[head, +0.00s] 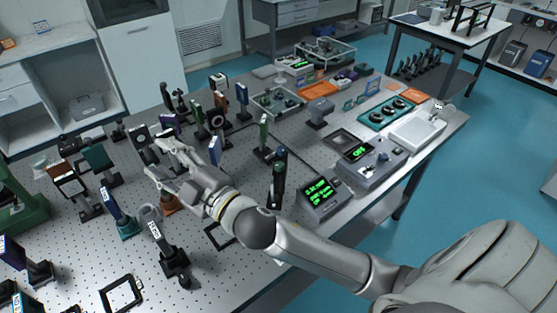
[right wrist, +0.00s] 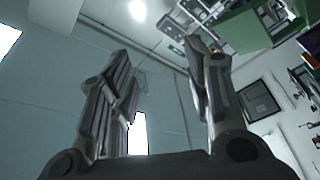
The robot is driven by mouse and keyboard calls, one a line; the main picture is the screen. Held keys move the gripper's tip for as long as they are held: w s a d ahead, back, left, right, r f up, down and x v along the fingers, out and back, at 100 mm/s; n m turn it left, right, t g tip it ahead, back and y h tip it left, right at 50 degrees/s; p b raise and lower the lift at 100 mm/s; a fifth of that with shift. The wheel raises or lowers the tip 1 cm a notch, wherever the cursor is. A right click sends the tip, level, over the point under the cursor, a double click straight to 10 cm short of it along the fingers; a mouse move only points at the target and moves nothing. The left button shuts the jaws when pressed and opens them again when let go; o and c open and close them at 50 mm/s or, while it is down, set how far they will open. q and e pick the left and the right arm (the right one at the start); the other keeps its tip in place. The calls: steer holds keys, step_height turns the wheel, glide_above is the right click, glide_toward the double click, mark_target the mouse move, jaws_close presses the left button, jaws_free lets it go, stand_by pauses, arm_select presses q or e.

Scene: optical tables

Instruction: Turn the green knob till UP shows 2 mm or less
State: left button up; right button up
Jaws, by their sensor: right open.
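My right gripper (head: 158,162) is open over the optical table, among the mounts left of centre, with its arm reaching in from the lower right. Its two fingers (right wrist: 160,95) are spread with nothing between them in the right wrist view. A small screen with green text (head: 320,193) stands on the table right of the gripper; its text is too small to read surely. I cannot make out a green knob in either view; it may be hidden behind the gripper or too small. My left gripper is not in view.
Several upright optic mounts crowd around the gripper, including a blue-framed one (head: 113,208) and a grey one (head: 160,235). A grey box with a second green display (head: 358,152) stands farther right. A black square frame (head: 121,295) lies near the front.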

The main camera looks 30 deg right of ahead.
steer(key=s+a+r+n+g+y, duration=0.3)
steer(key=a+r+n+g+y, duration=0.6)
steer(key=n, duration=0.7)
steer(key=n+g+h, duration=0.9)
steer(key=n+h, duration=0.4)
steer(key=h, duration=0.3)
glide_above(279, 164)
step_height(279, 164, down, 11)
step_height(279, 164, down, 9)
steer(key=p, duration=0.4)
steer(key=shift+f, duration=0.75)
